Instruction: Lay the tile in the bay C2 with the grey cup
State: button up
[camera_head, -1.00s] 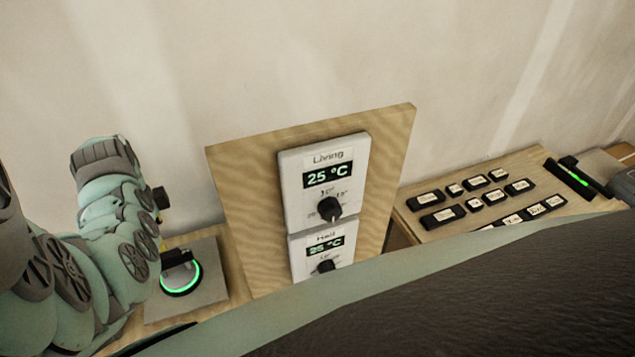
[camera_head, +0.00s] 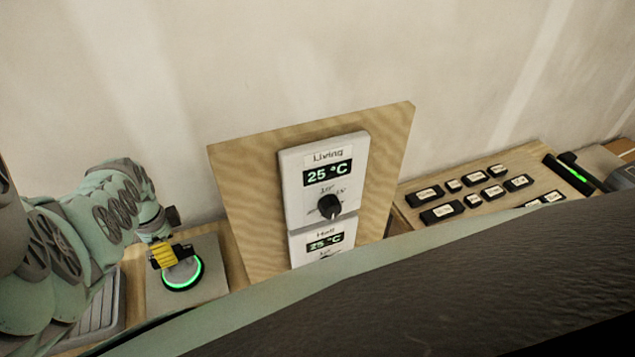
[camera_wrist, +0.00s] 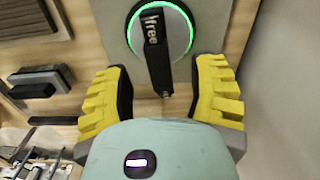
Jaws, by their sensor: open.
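A round grey device with a glowing green ring (camera_head: 183,276) sits on a square grey plate (camera_head: 215,285), perhaps the cup on its tile. In the wrist view its grey face (camera_wrist: 177,28) carries a dark lever (camera_wrist: 155,55) labelled "free". My gripper (camera_head: 172,256) is low over the device in the head view. In the wrist view my gripper (camera_wrist: 163,72) is open, its yellow fingers apart on either side of the lever's lower end, with gaps on both sides. No bay labelled C2 can be made out.
A wooden panel with "Living" (camera_head: 322,180) and "Hall" (camera_head: 322,242) thermostats stands right of the plate. A board of labelled black blocks (camera_head: 485,190) lies farther right. A ribbed grey tray (camera_head: 98,308) is at left. Dark blocks (camera_wrist: 40,78) show left in the wrist view.

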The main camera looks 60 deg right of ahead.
jog(key=shift+d+f+b, duration=0.1)
jog(key=shift+f+b, duration=1.15)
jog(key=shift+f, duration=0.6)
jog(key=shift+o, duration=0.4)
grip_shut()
